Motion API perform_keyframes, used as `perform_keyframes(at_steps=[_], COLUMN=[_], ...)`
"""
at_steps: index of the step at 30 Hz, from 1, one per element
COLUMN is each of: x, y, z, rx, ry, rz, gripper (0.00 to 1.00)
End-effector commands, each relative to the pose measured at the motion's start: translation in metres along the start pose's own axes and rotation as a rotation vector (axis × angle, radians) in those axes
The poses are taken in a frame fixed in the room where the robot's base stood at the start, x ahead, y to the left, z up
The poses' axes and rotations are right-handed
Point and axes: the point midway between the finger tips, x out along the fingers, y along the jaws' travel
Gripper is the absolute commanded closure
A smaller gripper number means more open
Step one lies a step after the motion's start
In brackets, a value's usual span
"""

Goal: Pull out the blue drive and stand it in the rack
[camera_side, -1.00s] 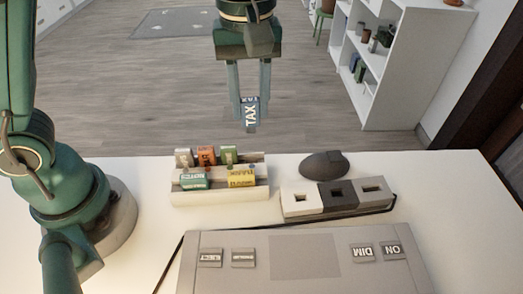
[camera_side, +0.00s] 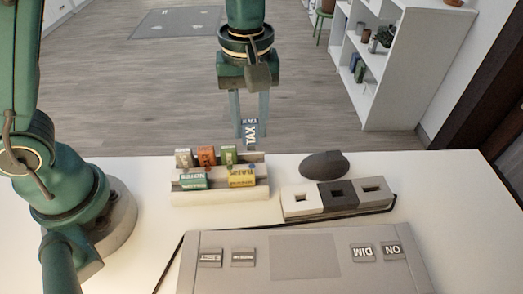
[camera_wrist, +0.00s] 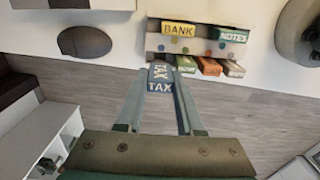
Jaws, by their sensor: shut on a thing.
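The blue drive (camera_side: 250,134), labelled TAX, is held between the fingers of my gripper (camera_side: 250,123). It hangs in the air above and behind the right end of the white rack (camera_side: 221,196), apart from it. In the wrist view the drive (camera_wrist: 159,76) sits between both fingertips, close to the rack's edge in the picture. The rack has two rows. Its back row holds a pale, an orange (camera_side: 206,156) and a green drive (camera_side: 228,155), with free room at the right end. Its front row holds a green-labelled drive (camera_side: 194,180) and a yellow BANK drive (camera_side: 241,178).
A dark mouse-like object (camera_side: 324,164) lies right of the rack, behind a block with white, dark and grey sockets (camera_side: 337,196). A grey panel (camera_side: 305,260) fills the front of the desk. A white shelf unit (camera_side: 400,60) stands on the floor behind.

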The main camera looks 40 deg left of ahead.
Motion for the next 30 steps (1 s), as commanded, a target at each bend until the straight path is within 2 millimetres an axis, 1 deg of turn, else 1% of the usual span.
perform_keyframes(at_steps=[3, 9, 30], x=[0.008, 0.014, 0.015], y=[-0.001, 0.000, 0.000], z=[0.000, 0.000, 0.000], rx=[0.000, 0.000, 0.000], ry=[-0.001, 0.000, 0.000], rz=[-0.003, -0.001, 0.000], gripper=[1.00, 1.00, 1.00])
